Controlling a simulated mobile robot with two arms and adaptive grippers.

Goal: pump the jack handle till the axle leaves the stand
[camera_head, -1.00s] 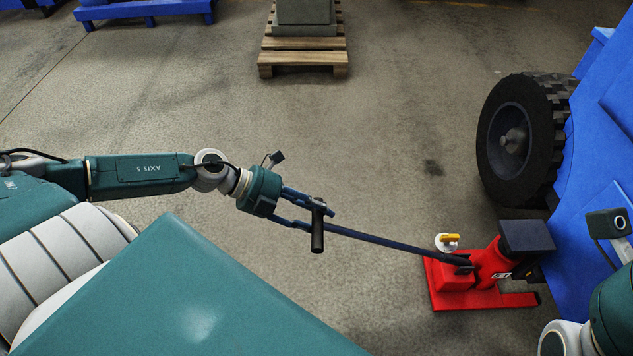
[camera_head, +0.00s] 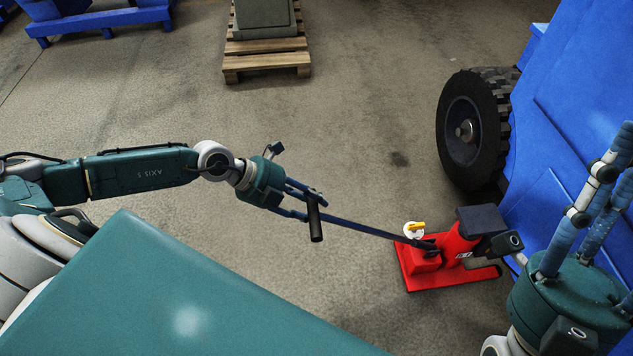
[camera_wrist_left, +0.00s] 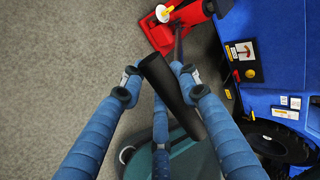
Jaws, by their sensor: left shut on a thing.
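A red jack (camera_head: 425,264) stands on the floor beside the blue machine, with a dark pad on top and a yellow knob on a white disc at its side. Its long dark handle (camera_head: 365,230) slopes up leftward to a black cross grip (camera_head: 315,222). My left gripper (camera_head: 313,196) is shut on the handle at this grip. The left wrist view shows the black grip (camera_wrist_left: 172,95) between the blue fingers. My right gripper (camera_head: 626,148) rises at the right edge, apart from the jack; its fingertips are partly cut off. The axle and stand cannot be made out.
The blue machine (camera_head: 570,110) with a black treaded wheel (camera_head: 470,130) fills the right side. A wooden pallet (camera_head: 266,62) bearing a grey block and a blue frame (camera_head: 100,22) stand at the back. The floor between is clear.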

